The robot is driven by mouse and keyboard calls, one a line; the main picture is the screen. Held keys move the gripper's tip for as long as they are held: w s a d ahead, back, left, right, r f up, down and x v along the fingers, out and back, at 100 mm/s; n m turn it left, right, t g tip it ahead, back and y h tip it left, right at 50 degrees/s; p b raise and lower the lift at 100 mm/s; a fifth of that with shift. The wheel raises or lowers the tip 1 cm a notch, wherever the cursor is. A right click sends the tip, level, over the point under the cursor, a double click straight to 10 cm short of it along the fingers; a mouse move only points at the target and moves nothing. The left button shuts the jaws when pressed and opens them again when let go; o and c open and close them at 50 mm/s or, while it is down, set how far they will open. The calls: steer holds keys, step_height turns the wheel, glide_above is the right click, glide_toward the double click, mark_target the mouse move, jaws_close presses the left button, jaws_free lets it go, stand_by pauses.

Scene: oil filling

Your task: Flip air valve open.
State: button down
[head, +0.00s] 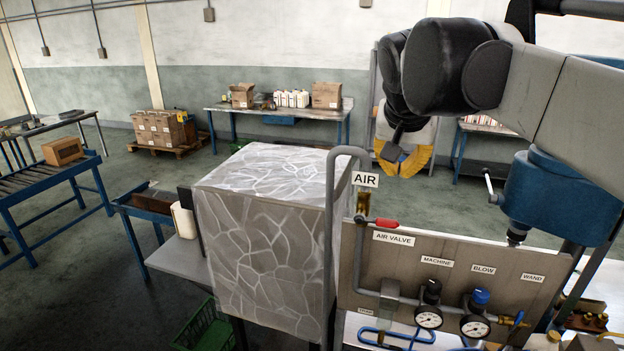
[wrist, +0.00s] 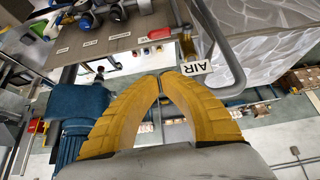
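The air valve's red handle (head: 386,223) shows in the head view at the top left of the tan panel. It lies nearly flat, pointing right from the upright pipe, just above the AIR VALVE label (head: 394,239). The AIR sign (wrist: 195,67) shows just beyond the right finger there.
A grey bent pipe (head: 333,205) rises left of the panel, beside a large grey patterned cabinet (head: 265,225). Gauges (head: 429,315) and a blue-knobbed valve (head: 480,297) sit lower right on the panel (head: 520,262). A table with boxes (head: 240,94) stands far behind.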

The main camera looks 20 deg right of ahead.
steer(key=shift+s, duration=0.15)
glide_above(377, 221)
steer(key=d, duration=0.4)
step_height(377, 221, down, 8)
steer(key=f, duration=0.1)
steer(key=f+p, duration=0.1)
steer(key=f, duration=0.1)
steer(key=shift+s+a+f, duration=0.2)
steer(key=shift+s+a, duration=0.05)
steer(key=shift+a, duration=0.05)
steer(key=shift+s+f, duration=0.15)
steer(key=shift+f, duration=0.35)
steer(key=shift+f, duration=0.1)
steer(key=shift+d+f+y, duration=0.1)
steer(key=shift+f+y, duration=0.05)
steer(key=shift+y, duration=0.15)
